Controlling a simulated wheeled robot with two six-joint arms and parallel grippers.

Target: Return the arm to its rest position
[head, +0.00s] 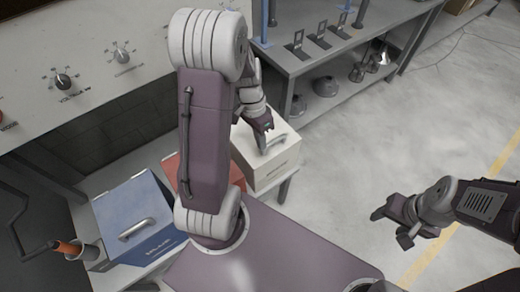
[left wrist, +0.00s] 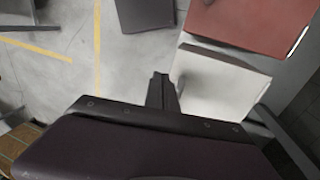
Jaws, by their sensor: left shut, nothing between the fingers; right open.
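My left arm rises in the middle of the head view and bends down behind its upper link. Its gripper (head: 264,138) is shut and empty, over the top of the white box (head: 284,165) near that box's handle. I cannot tell whether the fingers touch it. In the left wrist view the shut fingers (left wrist: 161,90) point beside the white box (left wrist: 222,84). My right gripper (head: 392,222) is open and empty over bare floor at the right.
A blue box (head: 132,215) and a red box (head: 172,172), partly hidden by my arm, stand in the same row. A cup (head: 82,252) with an orange-handled tool is at lower left. A metal shelf (head: 290,68) stands behind. The floor at right is clear.

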